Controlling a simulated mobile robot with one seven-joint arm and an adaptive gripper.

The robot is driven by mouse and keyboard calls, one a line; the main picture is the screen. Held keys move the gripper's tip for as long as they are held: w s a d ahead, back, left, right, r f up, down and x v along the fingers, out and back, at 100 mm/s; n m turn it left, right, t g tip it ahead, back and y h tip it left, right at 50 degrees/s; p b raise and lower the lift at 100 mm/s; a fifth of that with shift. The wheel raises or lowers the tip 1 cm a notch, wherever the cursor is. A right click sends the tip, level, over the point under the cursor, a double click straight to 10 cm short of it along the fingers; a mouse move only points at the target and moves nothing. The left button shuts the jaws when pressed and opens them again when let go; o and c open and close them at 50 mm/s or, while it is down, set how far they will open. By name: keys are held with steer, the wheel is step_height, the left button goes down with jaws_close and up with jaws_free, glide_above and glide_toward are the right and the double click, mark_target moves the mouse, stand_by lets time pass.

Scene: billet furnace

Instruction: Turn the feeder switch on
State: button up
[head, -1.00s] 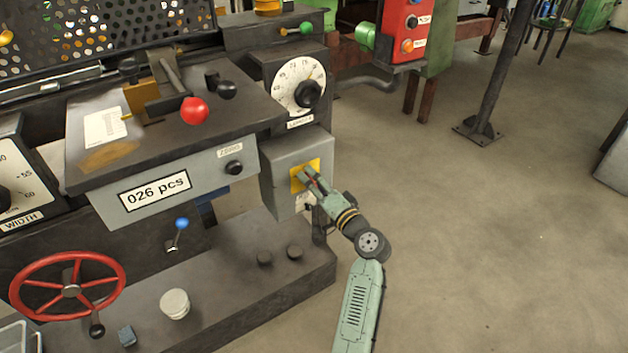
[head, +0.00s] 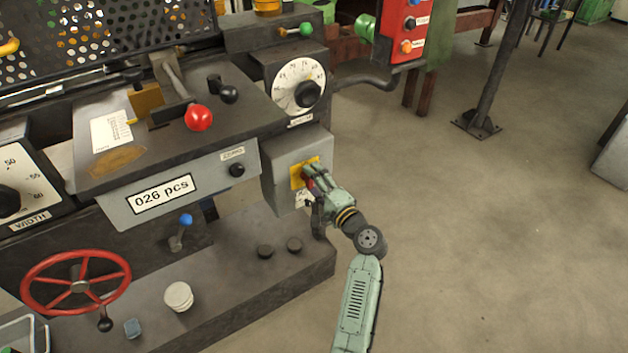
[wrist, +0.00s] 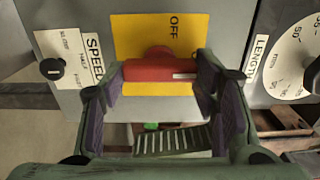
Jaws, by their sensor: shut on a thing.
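The feeder switch is a red handle (wrist: 160,68) on a yellow plate (head: 296,177) on the grey box (head: 278,158) at the front of the machine. In the wrist view, the word OFF shows on the upper part of the plate (wrist: 140,32). The handle lies across the picture, its white mark towards the LENGTH dial. My gripper (head: 314,179) is at the plate. In the wrist view my gripper (wrist: 160,80) has one finger at each end of the handle and is shut on it. No ON label can be seen.
The LENGTH dial (head: 302,86) is above the switch box, and a SPEED label with a black knob (wrist: 52,69) is below.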

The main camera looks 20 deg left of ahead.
steer(key=o, duration=1.2)
steer(key=shift+c, duration=0.2)
steer(key=shift+d, duration=0.1)
steer(key=v, duration=1.2)
steer(key=shift+s, duration=0.1)
